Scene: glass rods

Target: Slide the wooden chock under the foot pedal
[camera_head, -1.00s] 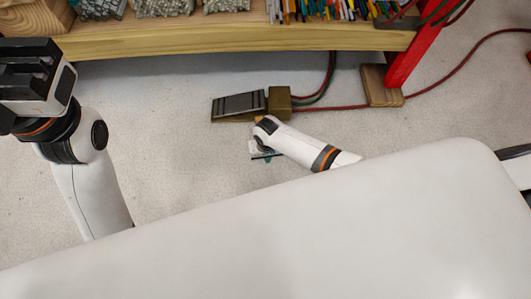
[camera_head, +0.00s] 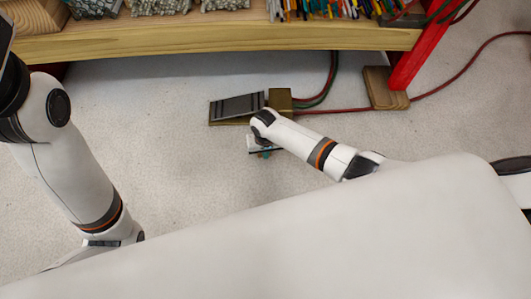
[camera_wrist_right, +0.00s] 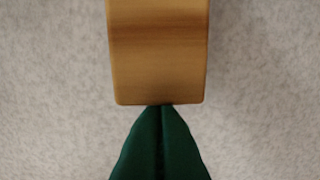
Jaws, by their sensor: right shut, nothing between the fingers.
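The foot pedal (camera_head: 237,107) has a dark ribbed plate, tilted up at its right end, on a brass-coloured base on the floor. The wooden chock (camera_wrist_right: 158,55) is a light brown block in the right wrist view, lying on the floor. My right gripper (camera_wrist_right: 161,107) is shut and empty, its green fingertips at the chock's near edge, seemingly touching it. In the head view my right wrist is just below the pedal's right part and hides the chock. My left gripper's fingers are out of the picture beyond the left edge.
A wooden shelf (camera_head: 220,43) with a red upright (camera_head: 418,55) runs along the back. Another wooden block (camera_head: 384,88) stands at its foot. Red and green cables (camera_head: 327,82) lead from the pedal. The grey floor left of the pedal is clear.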

